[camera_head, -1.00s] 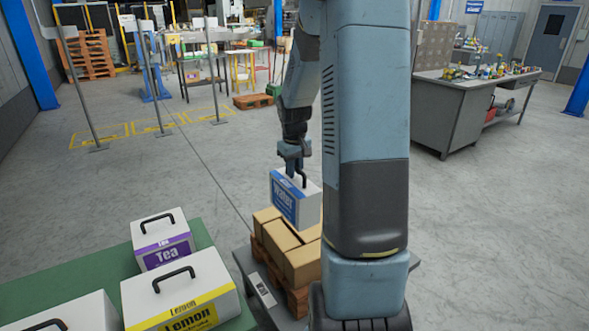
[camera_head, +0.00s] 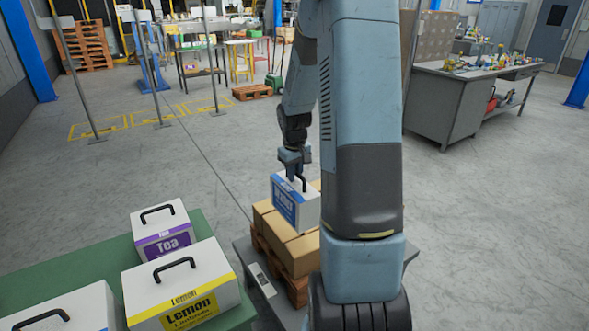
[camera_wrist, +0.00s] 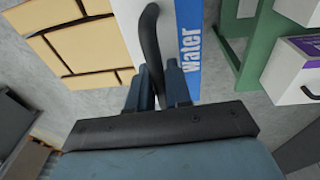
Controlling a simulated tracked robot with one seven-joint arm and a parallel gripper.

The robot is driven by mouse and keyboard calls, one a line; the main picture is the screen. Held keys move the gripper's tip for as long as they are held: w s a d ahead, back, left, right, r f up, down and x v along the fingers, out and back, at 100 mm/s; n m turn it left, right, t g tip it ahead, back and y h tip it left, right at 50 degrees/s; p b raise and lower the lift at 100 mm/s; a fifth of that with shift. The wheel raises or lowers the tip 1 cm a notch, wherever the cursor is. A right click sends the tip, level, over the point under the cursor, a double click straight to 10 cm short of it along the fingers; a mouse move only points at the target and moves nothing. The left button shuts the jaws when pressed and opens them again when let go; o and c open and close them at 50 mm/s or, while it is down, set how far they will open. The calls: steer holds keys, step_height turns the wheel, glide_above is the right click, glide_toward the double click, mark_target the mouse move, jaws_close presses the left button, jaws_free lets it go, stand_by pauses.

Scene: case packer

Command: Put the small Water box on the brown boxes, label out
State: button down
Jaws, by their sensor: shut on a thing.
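The small Water box (camera_head: 294,205) is white with a blue label and a black handle. In the head view its label side faces left and toward the camera. My gripper (camera_head: 292,172) is shut on its handle from above. In the wrist view the handle runs between the fingers of my gripper (camera_wrist: 160,82), and the Water box (camera_wrist: 188,45) shows its blue label edge. The brown boxes (camera_head: 290,246) lie on a wooden pallet below and around the Water box. I cannot tell whether its bottom touches them. My arm hides their right side.
A green table (camera_head: 95,262) at lower left holds a Tea box (camera_head: 164,238), a Lemon box (camera_head: 184,297) and another white box (camera_head: 70,312). The pallet stands on a grey platform (camera_head: 243,256). A grey workbench (camera_head: 440,105) stands at back right.

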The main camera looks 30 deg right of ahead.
steer(key=shift+f, duration=6.8)
steer(key=c, duration=1)
jaws_free()
steer(key=shift+o, duration=0.2)
